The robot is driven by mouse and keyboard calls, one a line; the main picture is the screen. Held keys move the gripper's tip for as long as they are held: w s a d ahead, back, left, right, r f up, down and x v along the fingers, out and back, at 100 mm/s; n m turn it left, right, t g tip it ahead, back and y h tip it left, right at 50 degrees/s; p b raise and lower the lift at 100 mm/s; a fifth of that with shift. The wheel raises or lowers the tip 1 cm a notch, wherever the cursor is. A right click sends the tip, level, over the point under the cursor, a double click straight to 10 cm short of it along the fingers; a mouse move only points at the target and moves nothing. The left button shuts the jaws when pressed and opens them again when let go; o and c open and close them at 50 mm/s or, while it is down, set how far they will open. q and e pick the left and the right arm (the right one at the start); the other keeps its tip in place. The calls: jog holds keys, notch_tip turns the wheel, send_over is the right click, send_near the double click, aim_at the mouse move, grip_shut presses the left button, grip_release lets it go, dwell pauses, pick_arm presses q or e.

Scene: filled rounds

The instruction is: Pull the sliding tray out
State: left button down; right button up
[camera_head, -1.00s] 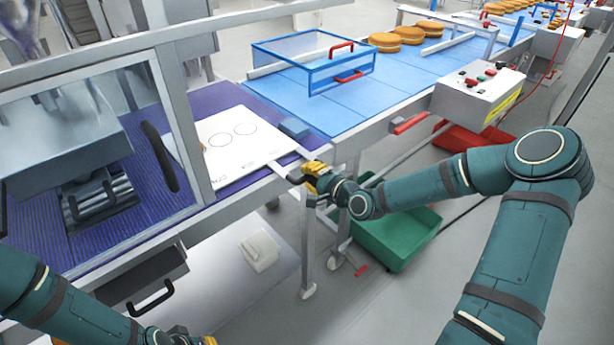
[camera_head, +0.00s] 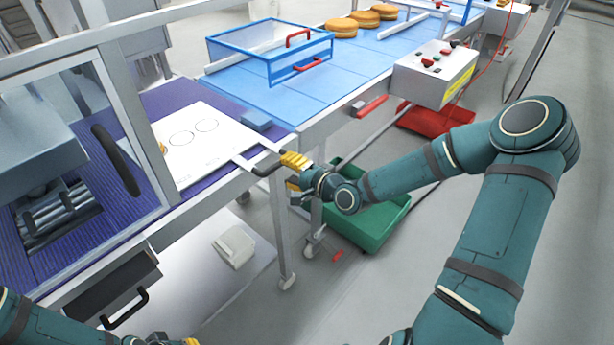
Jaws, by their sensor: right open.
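The sliding tray (camera_head: 205,150) is a white plate marked with two circles, lying on the purple belt in the middle left. Light bars run from its right side to a dark handle (camera_head: 267,169) at the belt's front edge. My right gripper (camera_head: 293,172) is at the handle's right end, with its yellow fingers spread. One finger is above and one below, and the handle is not clamped. Whether a finger touches it I cannot tell. My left gripper (camera_head: 188,342) is cut off at the bottom edge, so its jaws cannot be judged.
A clear guard with a dark grip (camera_head: 116,160) stands left of the tray. A blue-framed cover (camera_head: 270,50) stands on the blue belt (camera_head: 325,85). A green crate (camera_head: 368,222) is on the floor below my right arm. A control box (camera_head: 435,72) is at the right.

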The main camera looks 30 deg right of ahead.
jog(key=v, duration=0.7)
dwell(0.4)
jog(key=s+a+f+n+g+y, duration=0.1)
jog(key=a+f+n+g, duration=0.15)
jog(key=a+f, duration=0.4)
jog(key=s+a+f+n+g, duration=0.2)
jog(key=a+f+g, duration=0.1)
jog(key=a+f, duration=0.3)
jog(key=s+a+f+n+g+h, duration=0.2)
jog(key=s+a+f+n+g, duration=0.5)
jog(key=s+f, duration=0.3)
jog(key=shift+s+a+n+g, duration=0.4)
jog(key=shift+s+n, duration=0.25)
jog(key=shift+s, duration=0.35)
jog(key=shift+r, duration=0.25)
